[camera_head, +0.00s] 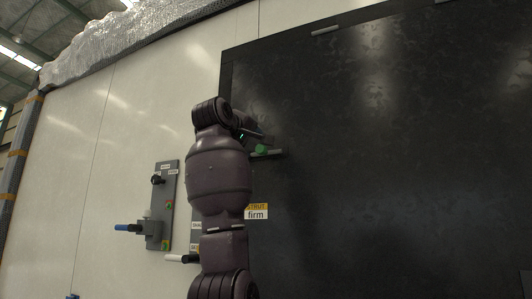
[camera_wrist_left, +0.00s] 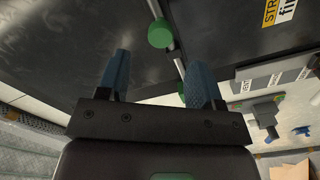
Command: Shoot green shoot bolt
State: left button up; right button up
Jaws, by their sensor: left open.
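The green shoot bolt shows in the head view as a green knob (camera_head: 261,149) on a short grey bar at the left edge of the dark panel. In the left wrist view, its round green knob (camera_wrist_left: 160,33) sits on a thin metal rod, ahead of my fingers. My left gripper (camera_wrist_left: 160,72) is open, with two blue fingers apart and nothing held between them. The rod runs down towards the right finger, where a second green piece (camera_wrist_left: 181,86) is partly hidden. In the head view my left gripper (camera_head: 258,136) is close to the knob, mostly hidden by my arm.
The dark panel (camera_head: 400,150) fills the right, beside a white wall (camera_head: 120,110). A grey plate (camera_head: 166,190) with a blue-handled lever (camera_head: 128,228) is mounted left of my arm. A yellow-and-white label (camera_head: 257,211) is below the knob. A white-handled part (camera_head: 178,259) sits lower.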

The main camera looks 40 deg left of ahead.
aim_at(259, 148)
pick_arm(q)
jog(key=p+x, duration=0.3)
jog(key=x, duration=0.5)
jog(key=shift+w, duration=0.1)
jog(key=shift+w+a, duration=0.1)
jog(key=shift+w, duration=0.45)
jog(key=shift+w+a+f, duration=0.1)
jog(key=shift+w, duration=0.05)
pick_arm(e)
jog(key=shift+v, duration=0.95)
jog(key=shift+w+d+r, duration=0.1)
jog(key=shift+r, duration=0.1)
